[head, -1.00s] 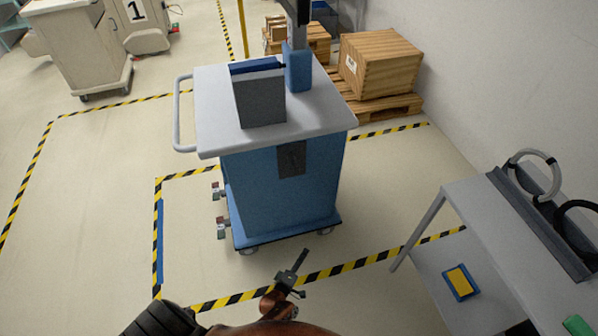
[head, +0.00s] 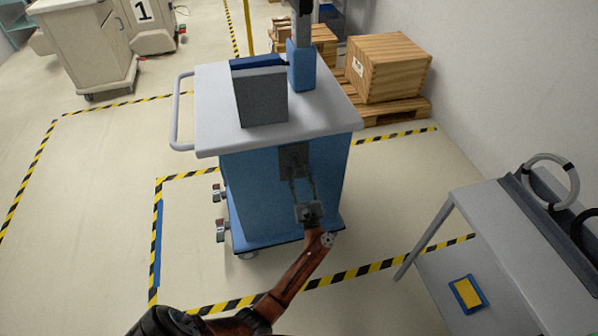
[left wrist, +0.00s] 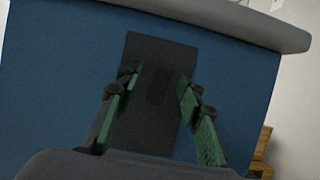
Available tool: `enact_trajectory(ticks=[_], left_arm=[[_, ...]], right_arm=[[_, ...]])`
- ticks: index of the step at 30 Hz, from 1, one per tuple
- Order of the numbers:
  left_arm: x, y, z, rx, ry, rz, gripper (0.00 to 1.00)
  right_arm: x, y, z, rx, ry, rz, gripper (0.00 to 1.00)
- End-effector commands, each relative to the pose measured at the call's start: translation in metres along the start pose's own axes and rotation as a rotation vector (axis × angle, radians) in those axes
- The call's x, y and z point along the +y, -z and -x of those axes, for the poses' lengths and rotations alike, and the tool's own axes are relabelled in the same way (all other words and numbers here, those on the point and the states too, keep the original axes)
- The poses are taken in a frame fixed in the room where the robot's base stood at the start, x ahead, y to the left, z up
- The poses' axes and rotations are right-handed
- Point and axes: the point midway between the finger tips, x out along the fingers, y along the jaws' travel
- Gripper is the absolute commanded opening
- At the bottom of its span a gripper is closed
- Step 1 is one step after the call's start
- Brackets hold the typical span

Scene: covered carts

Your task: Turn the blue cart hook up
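The blue cart (head: 250,195) has a light grey top and stands on the floor inside yellow-black tape. A dark grey plate (head: 291,156) sits on its near side, below the top's edge. In the left wrist view the plate (left wrist: 150,50) carries a small darker upright piece (left wrist: 158,86), seemingly the hook; whether it is folded up or down I cannot tell. My left gripper (head: 303,185) is in front of the plate. Its green-padded fingers are open, one on each side of the darker piece, with nothing held between them. My right gripper is not in view.
A grey box (head: 261,98) and a blue container (head: 301,66) stand on the cart top. A grey table (head: 468,218) with a ring-shaped item stands at the right. A wooden crate (head: 388,70) is behind. The floor to the left is clear.

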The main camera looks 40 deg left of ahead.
Motion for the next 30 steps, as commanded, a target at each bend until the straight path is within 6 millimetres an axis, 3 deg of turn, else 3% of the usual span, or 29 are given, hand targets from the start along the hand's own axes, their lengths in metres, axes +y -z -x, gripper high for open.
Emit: enact_trajectory(ticks=[5, 13, 28, 30], left_arm=[[0.0007, 0.0010, -0.0128, 0.001, -0.001, -0.001, 0.35], [0.0004, 0.0010, -0.0141, 0.001, 0.000, -0.002, 0.35], [0.0004, 0.0011, -0.0137, 0.001, 0.001, -0.002, 0.01], [0.0005, 0.0012, -0.0136, 0.001, 0.000, -0.002, 0.00]], right_arm=[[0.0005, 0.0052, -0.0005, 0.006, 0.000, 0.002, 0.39], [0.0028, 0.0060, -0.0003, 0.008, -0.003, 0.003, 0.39], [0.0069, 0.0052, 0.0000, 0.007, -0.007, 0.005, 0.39], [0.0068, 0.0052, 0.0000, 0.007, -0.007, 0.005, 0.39]])
